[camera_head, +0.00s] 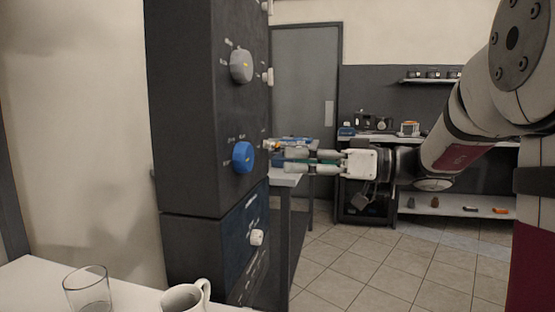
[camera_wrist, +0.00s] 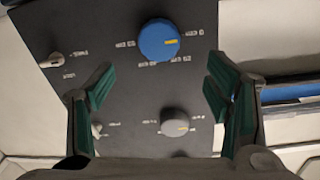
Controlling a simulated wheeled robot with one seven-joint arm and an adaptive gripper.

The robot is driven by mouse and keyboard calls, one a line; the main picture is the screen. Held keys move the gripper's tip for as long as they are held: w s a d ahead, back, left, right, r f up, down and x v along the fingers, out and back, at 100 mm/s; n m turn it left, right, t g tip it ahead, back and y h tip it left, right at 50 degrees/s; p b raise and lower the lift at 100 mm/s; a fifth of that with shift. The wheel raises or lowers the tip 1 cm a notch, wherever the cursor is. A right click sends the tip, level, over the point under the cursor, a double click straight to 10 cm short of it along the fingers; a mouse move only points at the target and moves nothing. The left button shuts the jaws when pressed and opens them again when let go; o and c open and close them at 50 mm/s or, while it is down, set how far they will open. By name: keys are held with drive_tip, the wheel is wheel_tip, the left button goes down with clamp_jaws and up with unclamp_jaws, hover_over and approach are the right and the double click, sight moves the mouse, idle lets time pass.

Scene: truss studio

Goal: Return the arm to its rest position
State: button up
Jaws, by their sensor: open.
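My gripper (camera_head: 286,160) reaches in from the right in the head view, held level in front of the dark control panel (camera_head: 195,100). In the wrist view my gripper (camera_wrist: 157,85) is open, its green-padded fingers spread wide with nothing between them. A blue knob (camera_head: 243,157) sits on the panel just left of the fingertips. In the wrist view the blue knob (camera_wrist: 159,40) lies beyond the fingertips, apart from both fingers. A grey knob (camera_head: 241,65) is higher on the panel; a grey knob also shows in the wrist view (camera_wrist: 174,122).
A white table with a glass (camera_head: 88,290) and a mug (camera_head: 186,298) stands at the lower left. A small white knob (camera_head: 257,237) is low on the panel. A workbench (camera_head: 375,136) and shelf (camera_head: 455,207) are at the back. Tiled floor (camera_head: 370,275) is clear.

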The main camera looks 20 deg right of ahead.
drive_tip(key=shift+v, duration=0.85)
